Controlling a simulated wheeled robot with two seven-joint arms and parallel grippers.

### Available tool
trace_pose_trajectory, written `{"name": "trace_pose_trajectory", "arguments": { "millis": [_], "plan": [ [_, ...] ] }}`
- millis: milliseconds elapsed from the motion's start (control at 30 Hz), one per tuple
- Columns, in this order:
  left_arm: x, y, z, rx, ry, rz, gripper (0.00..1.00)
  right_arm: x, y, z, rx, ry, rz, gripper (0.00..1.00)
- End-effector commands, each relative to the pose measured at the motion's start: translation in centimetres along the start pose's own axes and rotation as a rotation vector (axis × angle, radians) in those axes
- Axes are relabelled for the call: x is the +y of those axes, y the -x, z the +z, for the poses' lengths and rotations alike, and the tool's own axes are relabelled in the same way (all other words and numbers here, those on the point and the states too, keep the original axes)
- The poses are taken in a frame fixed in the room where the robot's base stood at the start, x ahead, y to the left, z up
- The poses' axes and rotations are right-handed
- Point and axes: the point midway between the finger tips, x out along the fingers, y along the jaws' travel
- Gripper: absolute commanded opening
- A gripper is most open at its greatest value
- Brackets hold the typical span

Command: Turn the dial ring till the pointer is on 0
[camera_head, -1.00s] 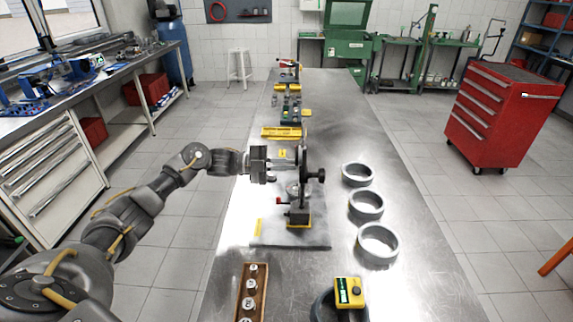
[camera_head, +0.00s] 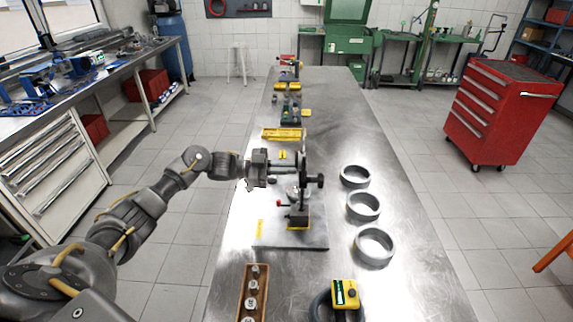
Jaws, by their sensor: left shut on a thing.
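The dial gauge (camera_head: 304,190) stands upright on a small stand and shows almost edge-on as a thin dark disc. Its ring and face cannot be told apart, and the pointer and the 0 mark are not readable from here. A black knob (camera_head: 317,180) sticks out on its right side. My left gripper (camera_head: 293,166) comes in from the left, with its fingers level and reaching to the upper part of the disc. It is shut on the dial's edge, likely the ring. My right gripper is not in view.
The stand rests on a grey plate (camera_head: 270,236) with a red-tipped lever (camera_head: 281,205). Several grey rings (camera_head: 374,246) lie to the right. A wooden tray (camera_head: 243,306) and a yellow-green device (camera_head: 345,293) are at the front.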

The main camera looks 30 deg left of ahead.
Motion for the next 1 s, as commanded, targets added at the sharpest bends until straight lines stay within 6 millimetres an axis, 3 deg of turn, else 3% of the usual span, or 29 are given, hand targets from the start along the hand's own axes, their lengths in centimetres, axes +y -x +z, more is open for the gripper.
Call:
{"name": "trace_pose_trajectory", "arguments": {
  "millis": [500,1000],
  "plan": [
    [-0.3,0.0,-1.2,-0.001,0.412,0.001,0.00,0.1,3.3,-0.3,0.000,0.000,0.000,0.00],
    [-0.5,0.0,-1.4,0.000,0.543,0.001,0.00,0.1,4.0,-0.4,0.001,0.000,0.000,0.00]
  ]
}}
